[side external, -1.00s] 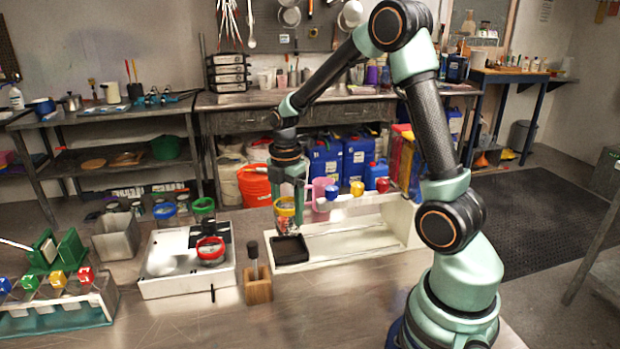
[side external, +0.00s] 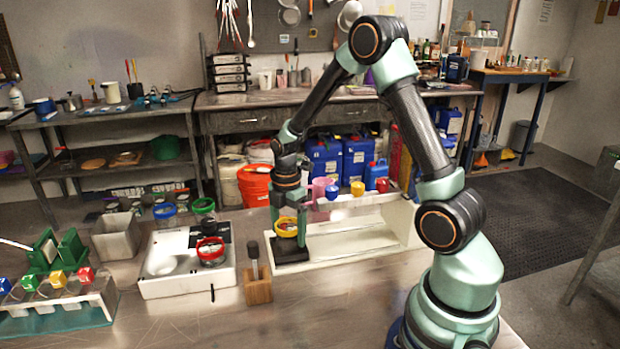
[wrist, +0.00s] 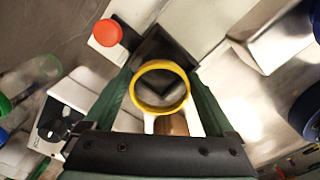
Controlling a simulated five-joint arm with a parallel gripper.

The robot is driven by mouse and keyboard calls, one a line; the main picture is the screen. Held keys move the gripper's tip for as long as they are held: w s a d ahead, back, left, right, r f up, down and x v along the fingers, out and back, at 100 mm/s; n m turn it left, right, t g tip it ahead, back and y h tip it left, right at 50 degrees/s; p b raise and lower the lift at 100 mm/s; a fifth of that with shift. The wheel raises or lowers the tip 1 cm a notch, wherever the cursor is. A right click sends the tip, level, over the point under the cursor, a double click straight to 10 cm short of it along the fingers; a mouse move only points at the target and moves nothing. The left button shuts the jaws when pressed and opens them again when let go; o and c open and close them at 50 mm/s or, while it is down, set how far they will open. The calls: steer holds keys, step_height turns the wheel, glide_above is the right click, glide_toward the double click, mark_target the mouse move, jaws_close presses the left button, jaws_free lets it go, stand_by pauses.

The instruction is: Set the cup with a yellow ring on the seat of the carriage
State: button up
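The cup with the yellow ring (side external: 287,227) is upright on the black square seat (side external: 291,253) of the carriage, at the left end of the long white trough. It appears to rest on the seat; its base is partly hidden. My gripper (side external: 288,226) points straight down, with one green finger on each side of the cup. The fingers look spread, slightly clear of its sides. In the wrist view the yellow ring (wrist: 160,87) lies between the two fingers (wrist: 161,90), with the dark seat (wrist: 155,46) showing beneath and beyond it.
A wooden block with a black-topped rod (side external: 257,289) stands just in front of the seat. A white box (side external: 186,282) to the left carries the red-ringed cup (side external: 211,250). Green-ringed (side external: 203,205) and blue-ringed (side external: 164,211) cups stand behind it.

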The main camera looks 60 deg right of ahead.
step_height(320, 180, up, 12)
steer(key=s+a+r+m+t, duration=0.5)
steer(key=s+a+r+m, duration=0.3)
steer(key=a+m, duration=0.4)
steer(key=s+m, duration=0.1)
steer(key=m, duration=0.3)
steer(key=shift+s+t, duration=0.3)
steer(key=shift+s, duration=0.05)
